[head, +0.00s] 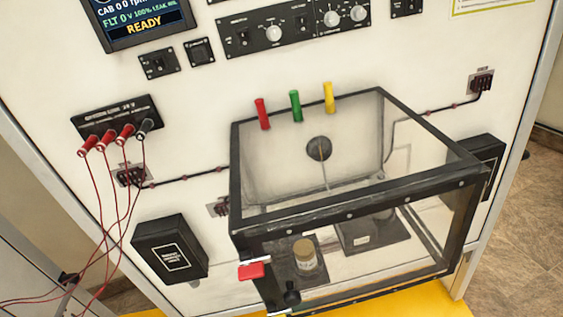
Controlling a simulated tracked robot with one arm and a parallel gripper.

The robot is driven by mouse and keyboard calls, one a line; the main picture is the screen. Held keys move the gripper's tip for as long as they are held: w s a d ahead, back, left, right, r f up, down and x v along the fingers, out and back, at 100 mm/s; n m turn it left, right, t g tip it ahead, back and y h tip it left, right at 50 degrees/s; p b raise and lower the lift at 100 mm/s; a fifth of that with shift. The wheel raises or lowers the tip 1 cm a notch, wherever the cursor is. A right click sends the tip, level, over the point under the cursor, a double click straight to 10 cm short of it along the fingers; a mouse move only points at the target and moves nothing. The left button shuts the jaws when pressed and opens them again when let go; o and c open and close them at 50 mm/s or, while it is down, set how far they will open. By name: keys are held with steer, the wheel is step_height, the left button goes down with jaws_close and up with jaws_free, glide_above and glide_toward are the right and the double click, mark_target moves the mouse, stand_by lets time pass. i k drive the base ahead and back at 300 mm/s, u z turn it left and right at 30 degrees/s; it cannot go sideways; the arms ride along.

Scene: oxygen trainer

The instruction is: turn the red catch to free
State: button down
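The red catch (251,271) is a small red block on the front left of a clear box with a black frame (350,215). A separate upright red handle (262,114) stands at the back of the box, beside a green handle (296,106) and a yellow handle (329,98). My gripper is not in view, and nothing touches the catch.
A small jar (305,255) stands inside the box. A black knob (291,294) is low at the front, right of the catch. Red leads (103,190) hang from the panel at left. A black wall box (170,248) is left of the catch, with bare panel between.

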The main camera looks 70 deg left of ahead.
mark_target(253, 269)
steer(key=k, duration=0.8)
steer(key=u, duration=0.85)
steer(key=i, duration=1)
steer(key=u, duration=0.2)
steer(key=k, duration=0.7)
steer(key=z, duration=0.25)
